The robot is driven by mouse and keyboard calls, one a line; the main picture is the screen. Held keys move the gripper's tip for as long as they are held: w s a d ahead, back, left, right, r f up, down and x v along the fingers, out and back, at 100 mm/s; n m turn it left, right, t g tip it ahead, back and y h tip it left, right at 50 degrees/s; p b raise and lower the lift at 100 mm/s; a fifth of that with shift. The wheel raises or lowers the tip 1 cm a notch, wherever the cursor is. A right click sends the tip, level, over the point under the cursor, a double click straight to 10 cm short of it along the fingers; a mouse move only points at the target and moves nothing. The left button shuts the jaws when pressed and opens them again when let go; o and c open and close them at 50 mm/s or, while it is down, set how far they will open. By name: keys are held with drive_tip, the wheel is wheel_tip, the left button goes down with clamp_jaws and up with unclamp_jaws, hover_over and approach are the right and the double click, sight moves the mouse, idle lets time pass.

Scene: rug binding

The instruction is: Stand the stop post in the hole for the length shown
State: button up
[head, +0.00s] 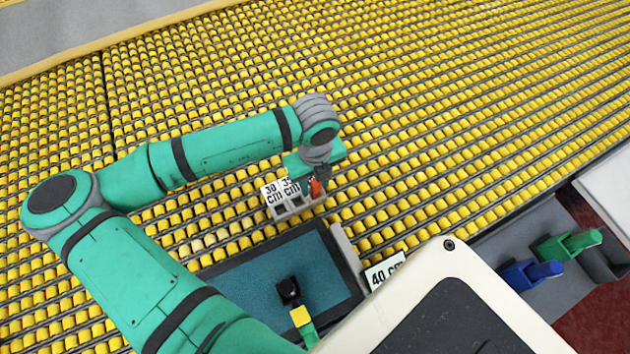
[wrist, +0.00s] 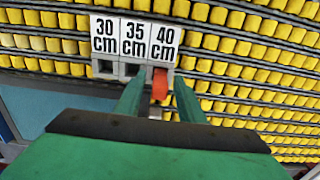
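The orange-red stop post (head: 316,187) stands at the right end of the hole block (head: 300,212). In the wrist view the post (wrist: 160,84) is upright in front of the 40 cm label (wrist: 165,42) and covers that hole; its seating depth is hidden. The holes under the 30 cm label (wrist: 104,37) and 35 cm label (wrist: 134,38) look empty. My gripper (wrist: 158,98) has its fingers on either side of the post, with gaps visible beside it. In the head view my gripper (head: 315,178) is over the block's right end. A length card (head: 385,271) reads 40 cm.
A teal rug piece (head: 245,285) lies in front of the block, with a black, yellow and green tool (head: 300,315) over it. Green (head: 568,245) and blue (head: 530,272) handled tools sit in a grey holder at right. Yellow rollers surround the block.

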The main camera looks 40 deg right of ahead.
wheel_tip(320, 180, up, 12)
drive_tip(key=shift+r, duration=0.15)
idle(0.5)
idle(0.5)
